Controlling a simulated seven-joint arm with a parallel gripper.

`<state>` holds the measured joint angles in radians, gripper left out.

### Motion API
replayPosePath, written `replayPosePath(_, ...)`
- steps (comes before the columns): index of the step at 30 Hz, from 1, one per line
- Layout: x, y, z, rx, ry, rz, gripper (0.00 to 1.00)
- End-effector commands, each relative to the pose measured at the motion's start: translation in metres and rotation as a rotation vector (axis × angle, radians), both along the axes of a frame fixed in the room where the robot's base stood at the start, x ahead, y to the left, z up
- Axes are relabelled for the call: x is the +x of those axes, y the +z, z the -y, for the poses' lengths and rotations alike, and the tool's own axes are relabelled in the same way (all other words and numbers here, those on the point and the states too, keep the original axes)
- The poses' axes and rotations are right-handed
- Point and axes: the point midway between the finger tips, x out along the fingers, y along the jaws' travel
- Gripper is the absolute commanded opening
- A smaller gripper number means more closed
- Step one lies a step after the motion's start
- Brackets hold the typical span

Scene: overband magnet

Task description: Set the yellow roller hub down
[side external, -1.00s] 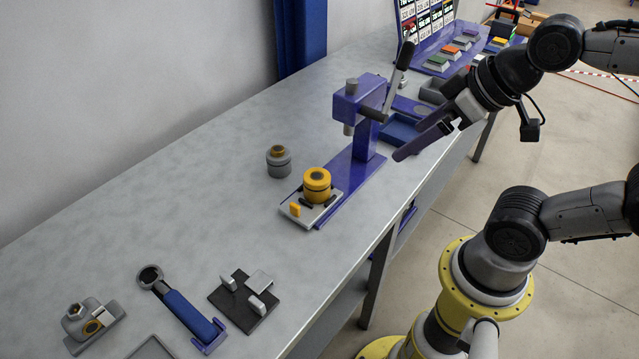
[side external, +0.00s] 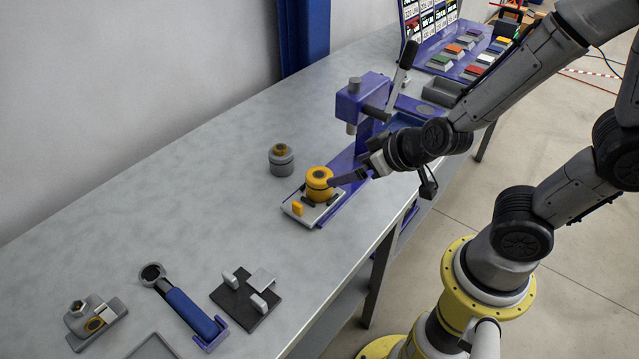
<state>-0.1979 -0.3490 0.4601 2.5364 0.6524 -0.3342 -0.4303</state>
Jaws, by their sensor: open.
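The yellow roller hub (side external: 319,178) stands upright on a light grey plate (side external: 299,213) at the front of the blue press. My gripper (side external: 338,181) reaches in from the right, low and nearly level, with its dark fingers at the hub's right side. The jaws are open. From this view I cannot tell whether the fingers touch the hub or how far they lie around it.
The blue press (side external: 364,104) with its lever stands just behind the hub. A grey cylinder (side external: 281,162) is to the left. A black fixture (side external: 247,300), a blue-handled tool (side external: 186,310) and a grey block (side external: 96,322) lie in front. The bench between is clear.

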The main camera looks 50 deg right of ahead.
Motion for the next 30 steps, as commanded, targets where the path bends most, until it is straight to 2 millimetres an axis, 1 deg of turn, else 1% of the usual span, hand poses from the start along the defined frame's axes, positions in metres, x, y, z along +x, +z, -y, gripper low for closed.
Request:
replayPosePath(4, 0.009, -0.011, 0.0, 0.005, 0.004, -0.003, 1.0)
replayPosePath(9, 0.032, -0.034, 0.002, 0.006, 0.001, -0.004, 1.0)
replayPosePath(12, 0.042, -0.043, 0.002, 0.005, 0.002, -0.003, 1.0)
replayPosePath(20, 0.053, -0.053, 0.004, 0.008, 0.001, 0.001, 1.0)
replayPosePath(30, 0.084, -0.08, 0.007, 0.006, 0.002, 0.0, 1.0)
